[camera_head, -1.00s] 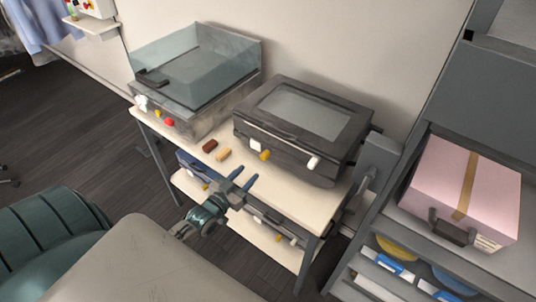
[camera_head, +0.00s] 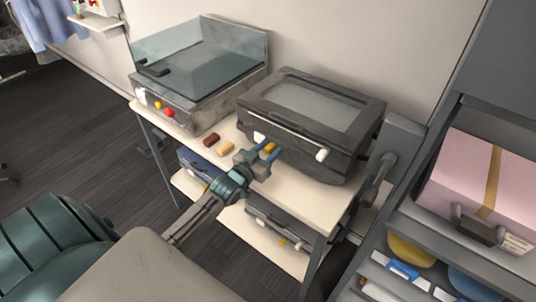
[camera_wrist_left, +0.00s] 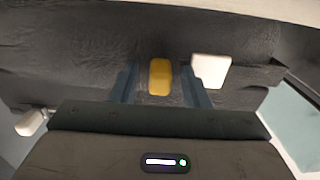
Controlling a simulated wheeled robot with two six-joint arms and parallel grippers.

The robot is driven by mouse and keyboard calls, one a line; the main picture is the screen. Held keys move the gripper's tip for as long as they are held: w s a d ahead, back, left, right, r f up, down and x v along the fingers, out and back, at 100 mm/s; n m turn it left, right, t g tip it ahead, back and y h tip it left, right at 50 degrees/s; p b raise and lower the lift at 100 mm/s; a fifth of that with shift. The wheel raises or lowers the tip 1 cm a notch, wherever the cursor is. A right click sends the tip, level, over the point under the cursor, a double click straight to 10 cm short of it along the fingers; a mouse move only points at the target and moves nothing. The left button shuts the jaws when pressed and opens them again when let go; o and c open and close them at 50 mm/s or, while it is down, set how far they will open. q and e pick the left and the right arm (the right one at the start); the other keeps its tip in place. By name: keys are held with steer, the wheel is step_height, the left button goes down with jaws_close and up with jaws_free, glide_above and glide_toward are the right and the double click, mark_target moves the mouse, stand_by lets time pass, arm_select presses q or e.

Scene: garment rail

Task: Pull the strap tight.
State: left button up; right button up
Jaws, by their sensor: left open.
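A tan strap (camera_head: 491,188) runs over a pink box (camera_head: 465,177) on the grey shelf unit at the right, and looks flat against it. My left gripper (camera_head: 267,152) is far left of the box, at the front of a dark lidded machine (camera_head: 310,120). It is open. In the left wrist view a yellow knob (camera_wrist_left: 160,77) shows between the fingers of my left gripper (camera_wrist_left: 160,88), with a gap on each side. A white switch (camera_wrist_left: 211,71) shows just right of the fingers. My right gripper is not in view.
A glass-topped machine (camera_head: 200,75) stands left of the dark one on a pale table (camera_head: 312,198). A brown block (camera_head: 211,139) and a tan block (camera_head: 226,148) lie on the table. A yellow bowl (camera_head: 410,251) sits under the pink box. Dark floor is free at left.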

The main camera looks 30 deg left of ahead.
mark_target(299, 157)
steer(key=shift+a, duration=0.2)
